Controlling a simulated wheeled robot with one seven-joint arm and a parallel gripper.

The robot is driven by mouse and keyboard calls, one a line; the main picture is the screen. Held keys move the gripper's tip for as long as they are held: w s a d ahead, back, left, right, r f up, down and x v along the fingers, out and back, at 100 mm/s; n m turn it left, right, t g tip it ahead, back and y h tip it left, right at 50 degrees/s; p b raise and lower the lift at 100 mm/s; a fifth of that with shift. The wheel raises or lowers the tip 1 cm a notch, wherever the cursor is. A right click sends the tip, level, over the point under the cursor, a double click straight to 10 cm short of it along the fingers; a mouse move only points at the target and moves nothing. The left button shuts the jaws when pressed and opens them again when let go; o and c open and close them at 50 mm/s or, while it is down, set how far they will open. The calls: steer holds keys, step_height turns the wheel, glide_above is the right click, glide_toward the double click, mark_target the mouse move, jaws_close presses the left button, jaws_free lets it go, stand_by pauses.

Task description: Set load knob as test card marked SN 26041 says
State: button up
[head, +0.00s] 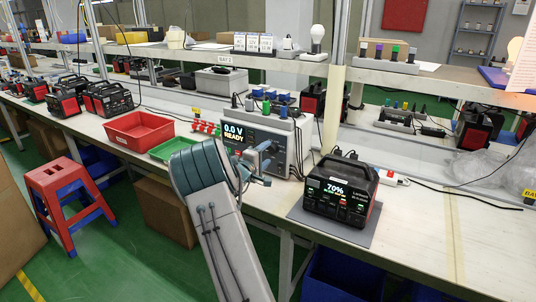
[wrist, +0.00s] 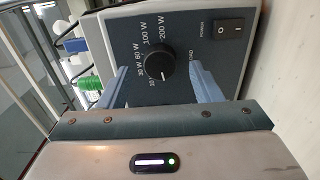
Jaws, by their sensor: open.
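The load tester (head: 284,141) stands on the bench, its display reading "0.0 V READY". Its black round load knob (wrist: 160,62) shows in the wrist view, with a white pointer toward the picture's bottom. Marks around it include 200 W and 100 W; the lower ones are hard to read. My gripper (head: 262,163) is at the tester's front. In the wrist view my gripper (wrist: 157,80) is open, its pale blue fingers either side of the knob, with no clear contact. A paper with print (head: 526,55) is cut off at the right edge; no SN 26041 is readable.
A black power station (head: 340,189) showing 70% sits on a grey mat right of the tester. A rocker switch (wrist: 235,27) is beside the knob. Red (head: 139,131) and green (head: 170,149) trays lie left. A shelf with bulbs and boxes runs above the bench.

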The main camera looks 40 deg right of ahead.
steer(key=shift+x, duration=1.1)
steer(key=c, duration=1)
